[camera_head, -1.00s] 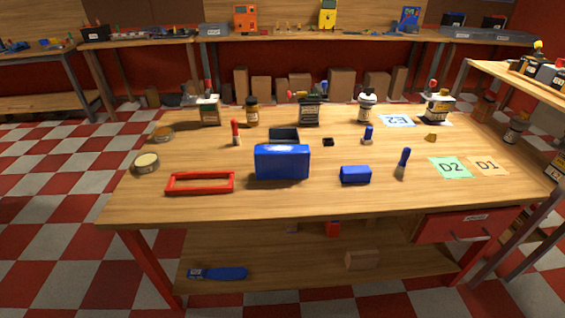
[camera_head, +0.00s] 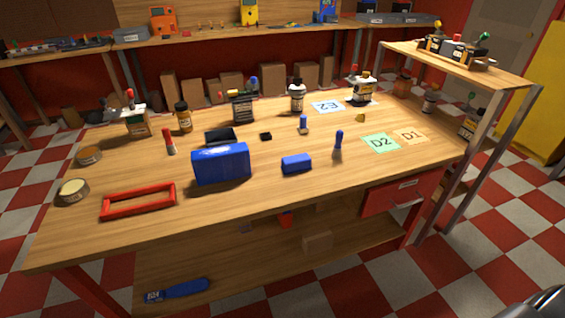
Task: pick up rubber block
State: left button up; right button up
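A small blue block (camera_head: 296,164) lies on the wooden workbench (camera_head: 330,188), right of a larger blue box-shaped thing (camera_head: 221,164). A small black block (camera_head: 265,136) lies farther back. I cannot tell by look alone which of these is the rubber block. Both small blocks lie free with clear wood around them. Neither of my grippers is in view. A dark, shiny piece at the bottom right corner may be part of my own arm.
A red frame (camera_head: 139,201) lies at the bench's front left. A blue-handled tool (camera_head: 338,144) stands right of the blue block. Bottles, including a white one (camera_head: 297,97), line the back. Green D2 card (camera_head: 381,142) lies at right. A side shelf (camera_head: 460,65) stands beyond the right edge.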

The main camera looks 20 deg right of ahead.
aim_at(294, 164)
jog(key=z, duration=2.15)
jog(key=i, duration=1.35)
jog(key=u, duration=2.6)
